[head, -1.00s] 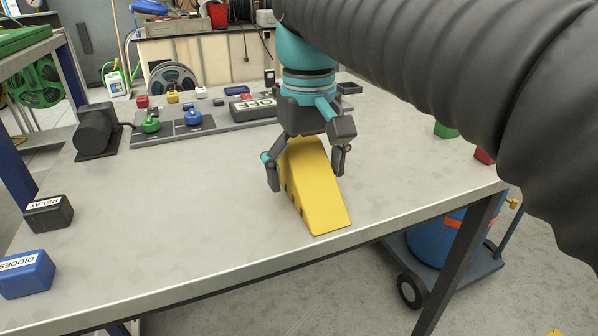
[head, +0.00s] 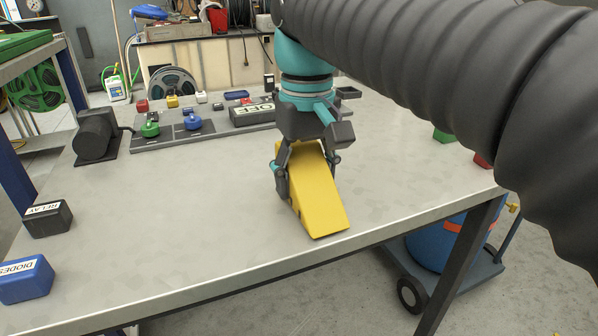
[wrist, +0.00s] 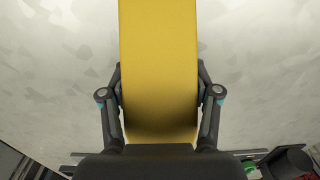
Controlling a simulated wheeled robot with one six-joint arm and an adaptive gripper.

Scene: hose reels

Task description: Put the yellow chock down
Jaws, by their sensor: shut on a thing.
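The yellow chock (head: 318,198) is a wedge at the front of the grey table (head: 180,228), its low end toward the table's front edge. My gripper (head: 308,178) points down over its tall end, with one finger on each side, shut on it. In the wrist view the yellow chock (wrist: 158,70) runs up the middle between the two fingers of my gripper (wrist: 160,108). The chock looks to be at the table top; I cannot tell whether its underside touches.
A black RELAY box (head: 47,218) and a blue DIODES box (head: 25,279) sit at the table's left. A dark panel with green and blue knobs (head: 192,121) lies behind. A green block (head: 445,135) and a red block (head: 482,160) are at right. The table left of the chock is clear.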

